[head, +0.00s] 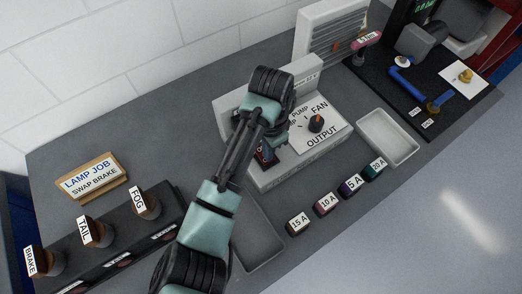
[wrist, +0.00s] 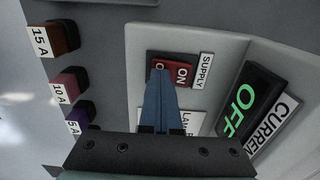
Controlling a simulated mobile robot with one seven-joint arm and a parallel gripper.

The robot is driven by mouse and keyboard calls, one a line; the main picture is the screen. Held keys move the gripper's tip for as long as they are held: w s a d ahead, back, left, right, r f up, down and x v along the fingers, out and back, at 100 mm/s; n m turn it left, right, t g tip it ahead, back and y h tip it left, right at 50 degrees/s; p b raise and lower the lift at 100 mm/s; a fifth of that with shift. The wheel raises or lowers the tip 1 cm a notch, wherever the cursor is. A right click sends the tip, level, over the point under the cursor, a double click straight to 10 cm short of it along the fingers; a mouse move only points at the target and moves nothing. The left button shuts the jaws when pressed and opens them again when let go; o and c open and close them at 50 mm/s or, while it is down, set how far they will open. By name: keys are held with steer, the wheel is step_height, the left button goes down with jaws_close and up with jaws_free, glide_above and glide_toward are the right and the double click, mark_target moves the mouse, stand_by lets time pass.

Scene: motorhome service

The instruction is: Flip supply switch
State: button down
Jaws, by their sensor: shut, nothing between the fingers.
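The red supply switch (wrist: 178,74) sits in a dark frame on the pale panel (wrist: 215,35) in the wrist view. ON shows on its right half, and its left half is partly covered by my fingertips. The SUPPLY label (wrist: 205,70) is beside it. My gripper (wrist: 159,74) is shut and empty, its blue fingertips over the left half of the switch. I cannot tell if they touch it. A black display (wrist: 245,100) on the panel reads OFF in green, beside a CURRENT label (wrist: 277,122). In the head view my arm hides most of the switch area.
The panel also carries an orange-tipped output knob (head: 316,123) with FAN and PUMP labels. Fuses such as the 15 A one (head: 298,223) stand in front. An empty white tray (head: 388,136) is to the right. A lamp holder strip (head: 115,240) and LAMP JOB sign (head: 90,178) are at left.

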step_height(320, 180, up, 7)
steer(key=p, duration=0.7)
stand_by(0.5)
